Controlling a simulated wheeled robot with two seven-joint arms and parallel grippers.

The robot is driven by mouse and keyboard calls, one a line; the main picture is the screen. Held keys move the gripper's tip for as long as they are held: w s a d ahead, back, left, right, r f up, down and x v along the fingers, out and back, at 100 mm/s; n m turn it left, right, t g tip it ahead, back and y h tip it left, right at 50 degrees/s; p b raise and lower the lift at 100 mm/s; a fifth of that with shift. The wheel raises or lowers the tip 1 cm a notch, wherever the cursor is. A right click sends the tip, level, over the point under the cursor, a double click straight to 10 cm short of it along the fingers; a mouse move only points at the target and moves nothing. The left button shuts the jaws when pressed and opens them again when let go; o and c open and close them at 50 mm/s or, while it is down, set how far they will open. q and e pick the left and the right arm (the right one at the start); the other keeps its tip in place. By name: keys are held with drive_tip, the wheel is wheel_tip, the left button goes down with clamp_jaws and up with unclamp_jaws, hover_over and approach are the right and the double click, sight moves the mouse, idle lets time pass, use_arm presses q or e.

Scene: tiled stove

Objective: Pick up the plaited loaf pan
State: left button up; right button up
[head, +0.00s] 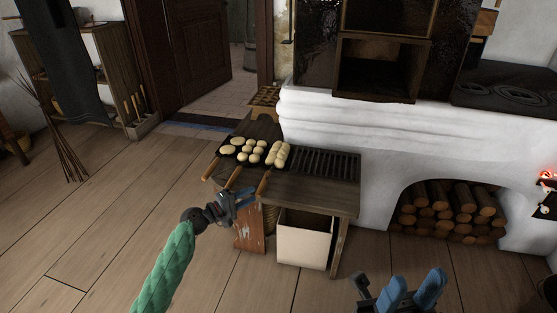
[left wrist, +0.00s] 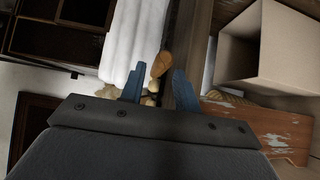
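Three dark pans with pale dough and wooden handles sit side by side on the bench. The right pan holds long, lumpy dough that looks like the plaited loaf (head: 279,153); its handle (head: 264,183) points toward me. My left gripper (head: 236,198) is open and empty in front of the bench, near the middle and right handles. In the left wrist view, a wooden handle end (left wrist: 161,65) shows between the spread blue fingers (left wrist: 158,88); I cannot tell which pan it belongs to. My right gripper (head: 410,290) is open and empty at the bottom, away from the bench.
The wooden bench (head: 335,193) has a slatted top at right, clear of pans. A pale open box (head: 304,245) and a worn reddish board (head: 249,232) are below it. The white stove (head: 350,125) stands behind, with a log niche (head: 450,210).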

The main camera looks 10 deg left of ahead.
use_arm(q)
drive_tip(key=x, duration=0.7)
drive_tip(key=shift+f+b, duration=0.2)
drive_tip(key=shift+b, duration=0.1)
drive_tip(key=shift+s, duration=0.1)
drive_tip(key=shift+c, duration=0.4)
clamp_jaws()
